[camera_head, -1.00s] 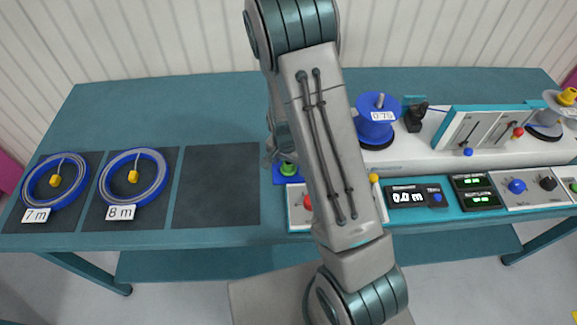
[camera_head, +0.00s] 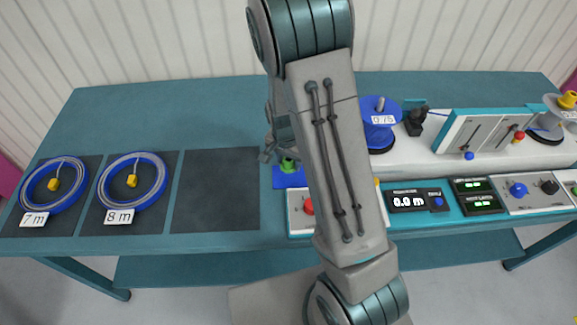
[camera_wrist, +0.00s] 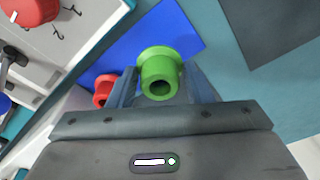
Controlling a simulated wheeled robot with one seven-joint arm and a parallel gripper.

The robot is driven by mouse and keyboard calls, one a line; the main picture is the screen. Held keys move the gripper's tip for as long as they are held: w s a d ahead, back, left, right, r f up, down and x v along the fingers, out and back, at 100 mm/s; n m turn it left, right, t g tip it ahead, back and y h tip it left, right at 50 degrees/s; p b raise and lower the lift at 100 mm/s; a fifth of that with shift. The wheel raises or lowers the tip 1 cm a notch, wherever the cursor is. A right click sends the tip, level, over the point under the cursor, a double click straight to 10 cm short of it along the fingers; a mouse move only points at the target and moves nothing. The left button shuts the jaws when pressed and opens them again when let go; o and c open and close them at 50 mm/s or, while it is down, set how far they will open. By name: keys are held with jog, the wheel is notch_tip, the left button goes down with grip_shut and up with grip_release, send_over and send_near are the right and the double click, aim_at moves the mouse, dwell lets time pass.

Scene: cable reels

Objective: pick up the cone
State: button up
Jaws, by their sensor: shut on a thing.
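The green cone (camera_wrist: 159,70), a flanged hollow piece, sits between the fingers of my gripper (camera_wrist: 162,88) in the wrist view. My gripper is shut on it. In the head view the cone (camera_head: 288,166) shows only in part beside my arm, over the blue mat (camera_head: 287,181). The mat also shows behind the cone in the wrist view (camera_wrist: 160,35). I cannot tell for sure whether the cone is clear of the mat. A red piece (camera_wrist: 104,88) shows just left of the fingers, partly hidden by them.
Two blue cable coils, tagged 7 m (camera_head: 55,184) and 8 m (camera_head: 132,180), lie on dark pads at the left. A third dark pad (camera_head: 217,190) is empty. A blue reel (camera_head: 380,110) and the control panel (camera_head: 410,200) stand to the right.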

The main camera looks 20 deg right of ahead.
jog(key=s+d+r+b, duration=0.2)
jog(key=d+r, duration=0.5)
jog(key=d, duration=0.4)
jog(key=shift+s+d+r, duration=0.2)
jog(key=shift+s, duration=0.2)
